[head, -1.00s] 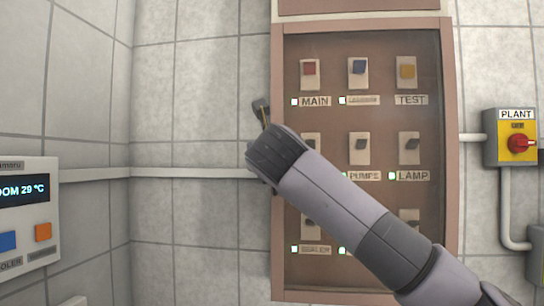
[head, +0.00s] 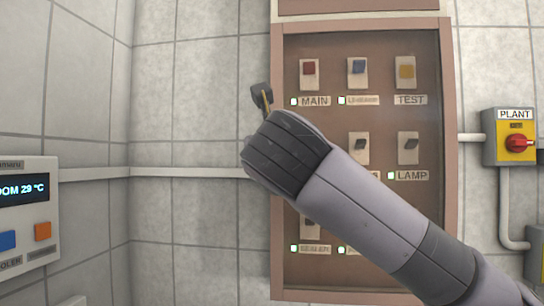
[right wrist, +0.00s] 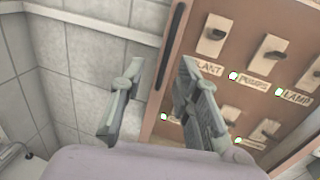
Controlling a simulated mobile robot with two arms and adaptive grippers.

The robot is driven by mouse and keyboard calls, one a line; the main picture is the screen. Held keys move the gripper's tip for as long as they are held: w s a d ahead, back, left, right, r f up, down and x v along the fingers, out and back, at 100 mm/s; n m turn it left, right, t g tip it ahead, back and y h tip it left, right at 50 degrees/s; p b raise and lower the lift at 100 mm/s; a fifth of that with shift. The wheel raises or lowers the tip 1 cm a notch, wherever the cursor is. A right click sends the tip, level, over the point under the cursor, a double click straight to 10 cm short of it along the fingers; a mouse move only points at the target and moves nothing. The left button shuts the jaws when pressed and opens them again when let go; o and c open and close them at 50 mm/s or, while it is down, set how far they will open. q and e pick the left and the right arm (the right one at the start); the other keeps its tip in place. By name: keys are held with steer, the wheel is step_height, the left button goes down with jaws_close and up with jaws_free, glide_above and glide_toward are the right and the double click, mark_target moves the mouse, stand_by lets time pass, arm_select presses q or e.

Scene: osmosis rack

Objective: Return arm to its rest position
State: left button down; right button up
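My right arm reaches in from the lower right in the head view, in front of the switch cabinet (head: 440,230). In the right wrist view my right gripper (right wrist: 161,68) has its two fingers apart with nothing between them; the tiled wall and the cabinet's edge show behind. In the head view the wrist hides most of this gripper, and one dark finger (head: 261,92) shows past the cabinet's left edge. Whether it touches the cabinet cannot be told. My left gripper is in neither view.
A yellow PLANT box with a red knob (head: 518,143) is at right. A control panel (head: 28,215) is at left. A pipe (head: 200,173) crosses the wall.

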steer(key=shift+s, duration=1.1)
